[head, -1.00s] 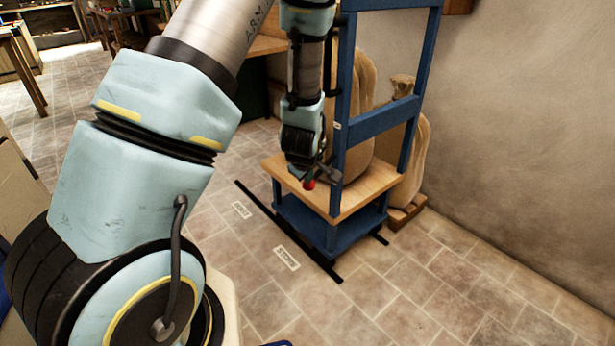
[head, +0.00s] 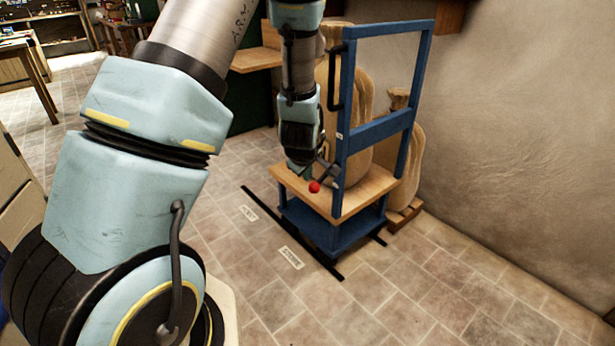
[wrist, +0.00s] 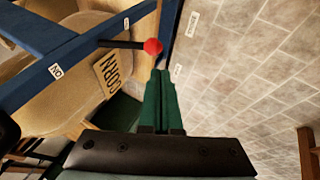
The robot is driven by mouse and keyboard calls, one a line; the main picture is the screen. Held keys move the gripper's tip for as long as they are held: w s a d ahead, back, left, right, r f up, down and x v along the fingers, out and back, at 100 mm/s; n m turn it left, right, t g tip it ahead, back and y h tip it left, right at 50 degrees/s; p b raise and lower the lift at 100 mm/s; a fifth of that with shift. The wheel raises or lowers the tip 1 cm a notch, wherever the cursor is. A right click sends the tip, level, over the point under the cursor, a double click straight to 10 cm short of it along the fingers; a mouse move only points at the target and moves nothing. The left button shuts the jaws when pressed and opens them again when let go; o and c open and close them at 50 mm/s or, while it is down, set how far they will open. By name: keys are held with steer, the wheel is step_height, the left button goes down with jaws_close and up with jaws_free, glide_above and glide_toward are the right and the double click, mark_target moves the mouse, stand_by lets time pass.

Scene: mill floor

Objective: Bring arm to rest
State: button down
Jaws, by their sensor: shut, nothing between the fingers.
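My gripper (head: 308,174) hangs at the front of a blue frame stand (head: 375,125) in the head view. In the wrist view its green fingers (wrist: 158,85) are closed together and hold nothing. A red ball knob (head: 314,187) on a black rod is close to the fingertips. The knob also shows in the wrist view (wrist: 152,46), just beyond the tips, with its rod running left to the blue frame. Whether the fingers touch the knob I cannot tell.
The stand has a wooden shelf (head: 355,199) and a blue lower deck. A plaster wall (head: 530,130) closes the right. Tiled floor (head: 400,305) in front is clear, with black strips.

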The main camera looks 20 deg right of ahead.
steer(key=s+a+r+m+g+p, duration=0.1)
steer(key=s+a+r+m+p, duration=0.1)
steer(key=a+r, duration=0.5)
steer(key=s+a+r+m+g+y+p, duration=0.1)
steer(key=s+a+r+m+g+p, duration=0.1)
steer(key=s+a+r, duration=0.5)
steer(key=s+a+r+m+g+y+p, duration=0.1)
steer(key=s+a+r+m+p, duration=0.2)
steer(key=s+a+r+p, duration=0.2)
steer(key=a+r, duration=0.3)
steer(key=a, duration=0.2)
steer(key=shift+r+m+g+p, duration=0.2)
steer(key=shift+m+g+p, duration=0.1)
steer(key=shift+g, duration=0.1)
